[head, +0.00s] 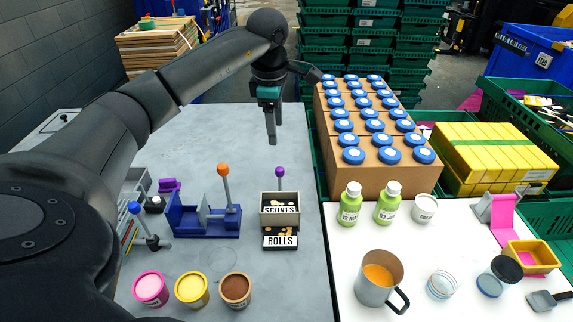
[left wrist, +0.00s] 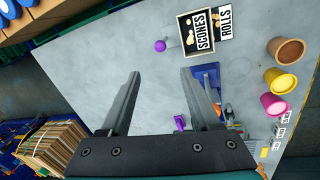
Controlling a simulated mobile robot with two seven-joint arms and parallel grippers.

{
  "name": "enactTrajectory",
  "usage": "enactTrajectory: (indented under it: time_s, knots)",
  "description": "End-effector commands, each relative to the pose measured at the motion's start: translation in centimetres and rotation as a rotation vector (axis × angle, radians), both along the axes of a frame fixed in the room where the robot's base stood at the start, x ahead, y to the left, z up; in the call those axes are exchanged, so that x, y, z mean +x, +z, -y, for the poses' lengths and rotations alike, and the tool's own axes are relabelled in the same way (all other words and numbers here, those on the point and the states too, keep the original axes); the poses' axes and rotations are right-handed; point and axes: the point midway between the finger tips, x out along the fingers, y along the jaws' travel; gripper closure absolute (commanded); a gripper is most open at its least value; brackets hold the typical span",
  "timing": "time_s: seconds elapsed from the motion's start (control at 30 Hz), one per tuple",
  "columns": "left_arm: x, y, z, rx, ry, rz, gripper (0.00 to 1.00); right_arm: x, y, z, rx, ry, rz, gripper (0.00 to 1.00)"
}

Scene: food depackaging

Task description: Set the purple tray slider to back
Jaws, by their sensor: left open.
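The purple slider knob (head: 280,172) stands on a short stem at the far side of a small tray unit. The tray labelled SCONES (head: 293,209) is on top, and the ROLLS tray (head: 281,243) shows at the near side below it. In the left wrist view the purple knob (left wrist: 160,46) shows beside the SCONES tray (left wrist: 184,35). My left gripper (head: 272,138) hangs above the grey table, beyond the knob and slightly left of it, not touching it. Its fingers (left wrist: 162,75) are apart with nothing between them. My right gripper is not in view.
A blue fixture (head: 204,222) with an orange-knobbed lever (head: 223,170) stands left of the trays. Pink, yellow and brown tubs (head: 235,288) are in front. A cardboard box of blue-lidded jars (head: 369,174) stands to the right. The grey table behind the knob is clear.

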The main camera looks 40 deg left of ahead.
Motion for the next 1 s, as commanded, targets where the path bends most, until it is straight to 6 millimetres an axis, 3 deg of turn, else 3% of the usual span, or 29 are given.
enactTrajectory:
  time_s: [0.17, 0.63, 0.8, 1.0]
  knots:
    - [0.2, -2.3, -0.2, 0.001, 0.002, -0.008, 0.36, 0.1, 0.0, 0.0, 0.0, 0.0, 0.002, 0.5]
    - [1.9, -12.0, -1.0, -0.003, 0.001, -0.005, 0.36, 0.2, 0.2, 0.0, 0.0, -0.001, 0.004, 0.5]
    - [2.4, -13.9, -1.2, -0.003, 0.0, -0.001, 0.36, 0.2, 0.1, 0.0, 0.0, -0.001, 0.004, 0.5]
    - [2.5, -14.8, -1.3, -0.003, -0.001, -0.001, 0.36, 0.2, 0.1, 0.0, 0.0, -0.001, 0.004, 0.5]
